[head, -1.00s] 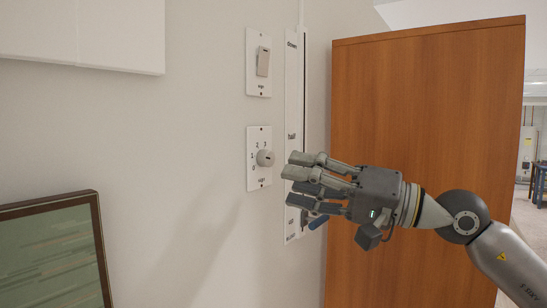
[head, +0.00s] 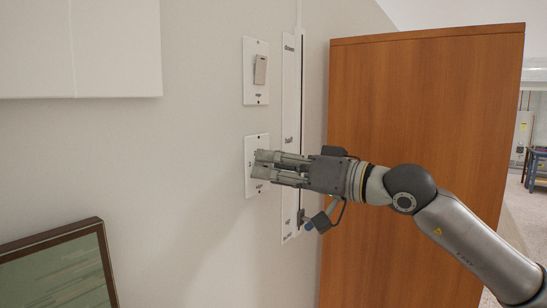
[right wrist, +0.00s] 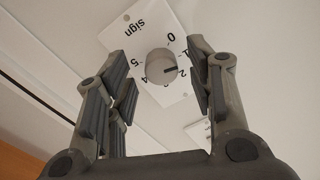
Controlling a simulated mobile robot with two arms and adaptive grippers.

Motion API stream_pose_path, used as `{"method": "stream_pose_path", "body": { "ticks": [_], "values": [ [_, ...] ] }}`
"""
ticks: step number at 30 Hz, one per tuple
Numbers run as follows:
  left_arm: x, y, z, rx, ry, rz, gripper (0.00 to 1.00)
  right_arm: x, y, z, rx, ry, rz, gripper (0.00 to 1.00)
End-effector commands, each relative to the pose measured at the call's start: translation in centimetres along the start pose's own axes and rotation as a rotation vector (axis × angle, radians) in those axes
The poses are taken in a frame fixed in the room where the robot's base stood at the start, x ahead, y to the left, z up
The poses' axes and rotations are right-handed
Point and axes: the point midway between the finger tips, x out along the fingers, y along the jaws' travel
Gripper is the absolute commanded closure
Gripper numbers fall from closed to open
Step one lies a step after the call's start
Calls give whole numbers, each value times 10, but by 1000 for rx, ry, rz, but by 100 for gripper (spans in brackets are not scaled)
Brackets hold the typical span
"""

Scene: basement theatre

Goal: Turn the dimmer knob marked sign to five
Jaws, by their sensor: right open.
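The dimmer plate (head: 257,142) is a white wall plate below a switch plate in the head view. In the right wrist view its plate (right wrist: 143,26) reads "sign" and has numbers 0 to 5 around a round grey knob (right wrist: 160,63). The knob's dark mark points to about the 2 or between 1 and 2. My right gripper (head: 262,164) is at the plate in the head view, and its fingers hide the knob there. In the right wrist view my right gripper (right wrist: 160,72) is open, with fingers on both sides of the knob and visible gaps. My left gripper is not in view.
A white rocker switch plate (head: 256,71) is directly above. A tall labelled slider strip (head: 291,120) with a lever at its lower end runs just right of the plates. A wooden cabinet (head: 420,110) stands to the right. A framed picture (head: 55,265) is at lower left.

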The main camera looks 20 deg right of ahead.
Motion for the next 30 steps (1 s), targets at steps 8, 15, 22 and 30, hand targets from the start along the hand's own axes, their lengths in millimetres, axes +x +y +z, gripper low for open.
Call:
{"method": "stream_pose_path", "body": {
  "ticks": [8,15,22,30],
  "values": [
    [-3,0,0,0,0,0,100,7,0,1,1,0,-1,51],
    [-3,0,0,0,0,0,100,6,0,1,1,0,-1,69],
    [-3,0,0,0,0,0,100,6,0,1,1,0,0,97],
    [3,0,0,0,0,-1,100,6,0,2,33,1,-1,97]
  ]
}}
